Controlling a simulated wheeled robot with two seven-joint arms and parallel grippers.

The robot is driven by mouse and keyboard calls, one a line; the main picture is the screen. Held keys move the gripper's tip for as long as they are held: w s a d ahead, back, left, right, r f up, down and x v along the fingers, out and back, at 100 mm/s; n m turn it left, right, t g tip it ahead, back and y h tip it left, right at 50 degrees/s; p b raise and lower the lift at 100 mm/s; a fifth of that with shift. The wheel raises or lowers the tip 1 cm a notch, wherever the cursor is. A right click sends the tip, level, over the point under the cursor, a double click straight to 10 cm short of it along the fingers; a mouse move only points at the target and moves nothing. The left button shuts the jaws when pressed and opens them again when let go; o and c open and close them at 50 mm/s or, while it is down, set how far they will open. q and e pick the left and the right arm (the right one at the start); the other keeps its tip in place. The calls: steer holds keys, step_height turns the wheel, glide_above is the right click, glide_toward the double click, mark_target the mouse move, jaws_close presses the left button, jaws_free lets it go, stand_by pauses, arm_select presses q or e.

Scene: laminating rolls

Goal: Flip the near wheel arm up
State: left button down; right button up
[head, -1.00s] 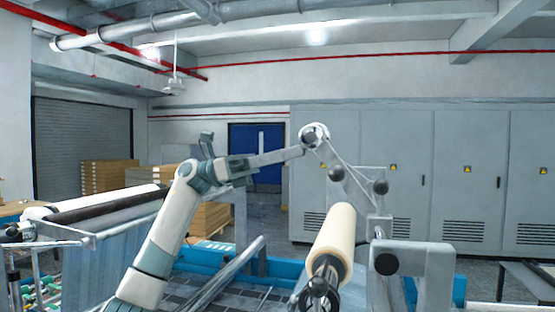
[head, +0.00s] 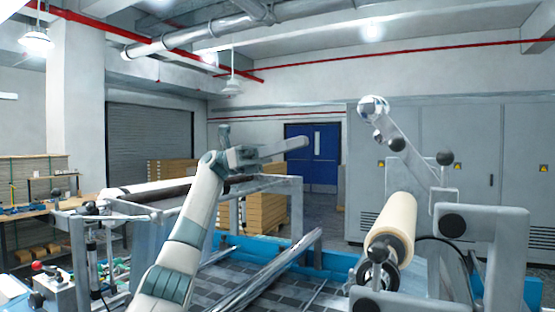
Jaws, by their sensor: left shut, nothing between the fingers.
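The wheel arm (head: 407,138) stands raised on the right-hand machine, leaning up and to the left, with its pale round wheel (head: 374,108) at the upper end. Dark round knobs show beside its lower part. My left gripper (head: 302,142) is shut and empty, pointing right. In the picture it lies left of the wheel and a little lower, with a clear gap between them. Whether a second wheel arm stands behind this one I cannot tell. My right gripper is out of view.
A cream roll (head: 396,222) on a shaft sits below the wheel arm. A grey bracket (head: 495,238) stands at right. A framed stand with a dark roller (head: 150,195) is at left. Stacked boards (head: 265,211) and a blue door (head: 318,158) are behind.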

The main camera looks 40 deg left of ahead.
arm_select(q)
steer(key=v, duration=0.4)
steer(key=shift+a+f+b, duration=0.2)
steer(key=shift+a+b, duration=0.1)
stand_by(0.4)
